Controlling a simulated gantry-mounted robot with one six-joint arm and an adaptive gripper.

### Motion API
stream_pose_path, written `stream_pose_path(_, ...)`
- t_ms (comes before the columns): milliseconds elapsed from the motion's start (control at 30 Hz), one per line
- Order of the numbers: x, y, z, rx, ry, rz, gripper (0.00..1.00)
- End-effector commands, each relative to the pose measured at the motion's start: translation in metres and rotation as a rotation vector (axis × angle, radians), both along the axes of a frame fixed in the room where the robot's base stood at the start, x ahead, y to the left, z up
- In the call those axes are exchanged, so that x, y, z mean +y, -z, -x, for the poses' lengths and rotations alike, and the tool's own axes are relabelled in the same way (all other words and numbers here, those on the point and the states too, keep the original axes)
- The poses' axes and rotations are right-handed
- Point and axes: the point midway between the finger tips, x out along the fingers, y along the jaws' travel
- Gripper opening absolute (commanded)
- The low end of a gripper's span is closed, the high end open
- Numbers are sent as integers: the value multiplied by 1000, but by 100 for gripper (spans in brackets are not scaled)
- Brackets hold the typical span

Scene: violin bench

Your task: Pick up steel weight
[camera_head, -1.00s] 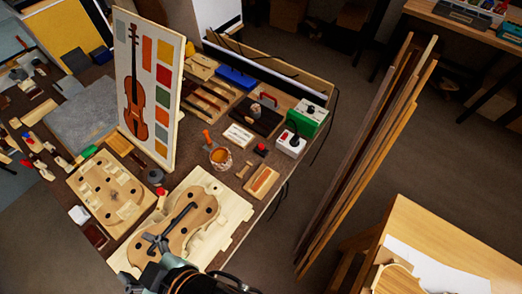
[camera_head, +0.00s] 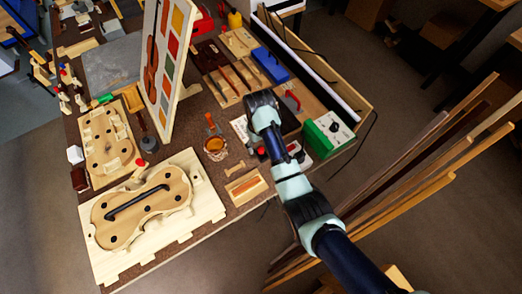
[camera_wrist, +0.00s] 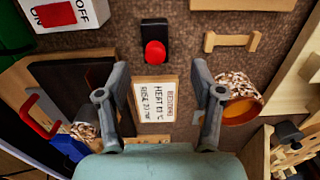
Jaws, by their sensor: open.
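A small dark grey cylinder (camera_head: 148,144), which looks like the steel weight, stands on the bench between the pale mould board and the violin colour chart in the head view.
The violin chart (camera_head: 172,60) stands upright as a tall obstacle. A violin body (camera_head: 140,210) lies in front. A green box (camera_head: 328,135) is at the right edge.

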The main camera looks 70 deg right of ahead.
Motion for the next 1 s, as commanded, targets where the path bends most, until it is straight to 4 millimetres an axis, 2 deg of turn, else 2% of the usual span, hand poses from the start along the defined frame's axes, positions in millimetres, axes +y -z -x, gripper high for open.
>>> stream_pose_path(33,0,9,1,2,0,-1,67)
stream_pose_path(233,-1,18,1,0,0,0,67)
stream_pose_path(500,-3,62,4,0,0,0,67)
stream_pose_path(700,-3,62,3,-1,0,2,67)
stream_pose_path(767,-3,62,3,-1,0,2,60)
stream_pose_path(1000,-3,62,3,-1,0,2,20)
